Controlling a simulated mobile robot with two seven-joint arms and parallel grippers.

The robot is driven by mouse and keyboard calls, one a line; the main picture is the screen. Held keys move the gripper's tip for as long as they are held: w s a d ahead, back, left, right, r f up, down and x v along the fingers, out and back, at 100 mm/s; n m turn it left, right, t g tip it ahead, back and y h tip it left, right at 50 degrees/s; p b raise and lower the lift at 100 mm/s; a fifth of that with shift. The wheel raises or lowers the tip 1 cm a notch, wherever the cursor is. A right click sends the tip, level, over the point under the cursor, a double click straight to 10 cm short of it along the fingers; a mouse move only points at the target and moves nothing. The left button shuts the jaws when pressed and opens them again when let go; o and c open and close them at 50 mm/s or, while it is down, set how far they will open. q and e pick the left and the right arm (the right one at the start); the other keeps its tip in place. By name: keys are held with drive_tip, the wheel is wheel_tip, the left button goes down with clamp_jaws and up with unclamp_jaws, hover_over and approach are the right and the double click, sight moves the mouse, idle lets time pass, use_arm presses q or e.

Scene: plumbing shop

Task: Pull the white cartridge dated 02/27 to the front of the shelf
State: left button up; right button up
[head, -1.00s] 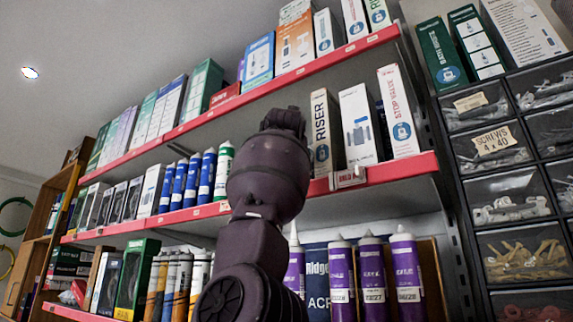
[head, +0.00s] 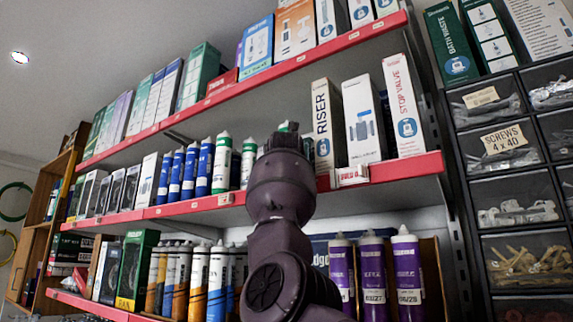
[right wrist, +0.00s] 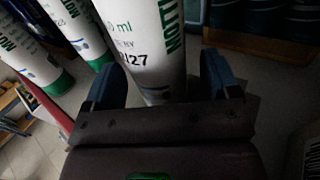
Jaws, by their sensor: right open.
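A white cartridge (right wrist: 150,40) with a date ending in 27 shows in the right wrist view; the start of its date is partly cut off. My right gripper (right wrist: 160,72) is open, with one blue finger on each side of this cartridge. I cannot tell whether either finger touches it. In the head view, my right arm rises in front of the middle shelf and hides most of the gripper and this cartridge; a green end (head: 288,127) shows above the arm. My left gripper is in neither view.
Other white-and-green cartridges (head: 222,163) stand left of my arm, beside blue ones (head: 191,167). The RISER box (head: 325,125) stands close on the right. The red shelf edge (head: 230,199) runs below; purple cartridges (head: 374,270) stand on the shelf underneath.

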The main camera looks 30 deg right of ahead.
drive_tip(key=shift+w, duration=0.15)
drive_tip(key=c, duration=1.3)
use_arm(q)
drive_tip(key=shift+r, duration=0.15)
